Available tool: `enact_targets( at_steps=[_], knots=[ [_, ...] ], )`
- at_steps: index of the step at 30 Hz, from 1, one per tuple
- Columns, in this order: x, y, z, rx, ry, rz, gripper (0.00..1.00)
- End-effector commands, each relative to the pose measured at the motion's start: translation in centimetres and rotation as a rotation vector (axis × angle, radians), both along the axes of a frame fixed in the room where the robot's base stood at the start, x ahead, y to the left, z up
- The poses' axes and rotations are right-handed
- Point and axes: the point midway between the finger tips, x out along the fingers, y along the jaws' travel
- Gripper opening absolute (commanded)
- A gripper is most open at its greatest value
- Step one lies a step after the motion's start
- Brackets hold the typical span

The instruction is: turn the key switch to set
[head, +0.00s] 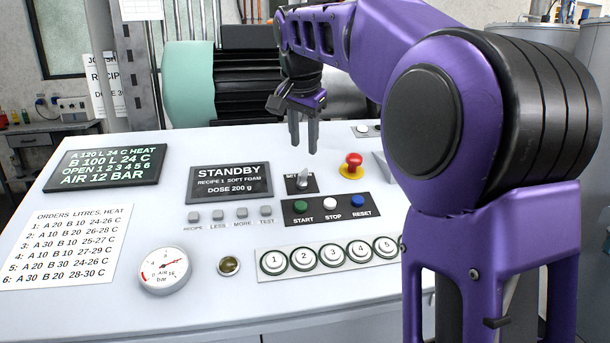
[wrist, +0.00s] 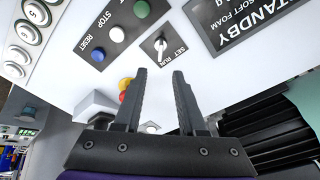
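The key switch (head: 303,180) is a small grey key on a black plate on the sloped console, right of the STANDBY display. In the wrist view the key (wrist: 160,43) stands out from its plate near the SET and RUN labels; I cannot tell for sure which one it points to. My gripper (head: 303,148) hangs above the switch, fingers pointing down. In the wrist view my gripper (wrist: 159,71) shows two separate fingertips with a clear, empty gap, and the key lies beyond them, apparently untouched. The SET label is partly hidden in the head view.
A red emergency button (head: 354,161) on a yellow base stands just right of the switch. START (head: 301,206), STOP and RESET buttons sit just below it. The STANDBY display (head: 230,183) lies left. A row of numbered buttons (head: 332,256) runs along the front.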

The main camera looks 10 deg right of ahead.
Motion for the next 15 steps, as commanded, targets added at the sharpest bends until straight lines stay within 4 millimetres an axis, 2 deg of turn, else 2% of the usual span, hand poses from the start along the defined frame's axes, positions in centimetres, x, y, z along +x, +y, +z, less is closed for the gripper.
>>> enact_targets(
  at_steps=[1, 6, 15],
  knots=[
    [0.4, -0.1, -1.4, 0.000, 0.004, 0.000, 0.40],
    [2.0, -0.6, -4.6, -0.001, 0.004, 0.000, 0.40],
    [3.8, -1.0, -8.2, 0.000, 0.000, 0.001, 0.40]
  ],
)
